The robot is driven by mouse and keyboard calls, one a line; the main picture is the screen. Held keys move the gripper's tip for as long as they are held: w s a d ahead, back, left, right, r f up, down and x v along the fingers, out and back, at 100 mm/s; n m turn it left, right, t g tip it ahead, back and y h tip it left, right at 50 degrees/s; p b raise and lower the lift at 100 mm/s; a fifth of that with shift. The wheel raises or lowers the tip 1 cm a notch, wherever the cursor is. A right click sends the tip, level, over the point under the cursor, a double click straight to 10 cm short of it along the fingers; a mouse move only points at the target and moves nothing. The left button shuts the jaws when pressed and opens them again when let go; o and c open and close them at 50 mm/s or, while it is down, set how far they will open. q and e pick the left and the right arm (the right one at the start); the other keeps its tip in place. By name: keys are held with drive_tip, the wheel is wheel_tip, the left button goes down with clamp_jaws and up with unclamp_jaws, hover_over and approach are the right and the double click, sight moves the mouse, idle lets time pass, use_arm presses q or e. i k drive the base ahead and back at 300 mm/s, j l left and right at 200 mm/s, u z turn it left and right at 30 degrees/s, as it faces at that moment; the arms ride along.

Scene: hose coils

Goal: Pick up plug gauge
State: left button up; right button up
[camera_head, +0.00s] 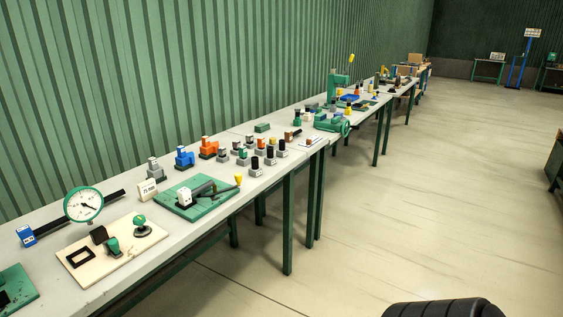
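No single thing on the long grey workbench (60,213) can be told for certain as the plug gauge. Candidates are the small upright pieces with black or coloured tops on grey blocks in the middle of the bench, such as a black-topped one (256,166) near the front edge. Several similar ones stand close behind it. They are too small in the picture to tell apart by shape. Neither of my grippers is in view.
A dial indicator (84,204), a beige board (80,273) and a green plate with a clamp (216,207) lie on the near bench. Blue (184,157) and orange (208,148) blocks stand behind. More benches continue away along the green wall.

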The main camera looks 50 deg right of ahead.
sight(243, 152)
drive_tip(key=i+l+z, duration=0.15)
drive_tip(key=l, duration=0.3)
drive_tip(key=l+z, duration=0.1)
drive_tip(key=l, duration=0.35)
drive_tip(key=i+l+z, duration=0.15)
drive_tip(key=l, duration=0.25)
drive_tip(key=i+l+z, duration=0.15)
drive_tip(key=l, duration=0.3)
drive_tip(key=i+l+z, duration=0.1)
drive_tip(key=l, duration=0.3)
drive_tip(key=i+l+z, duration=0.15)
drive_tip(key=l, duration=0.2)
drive_tip(key=i+l+z, duration=0.15)
drive_tip(key=i+l, duration=0.1)
drive_tip(key=l, duration=0.1)
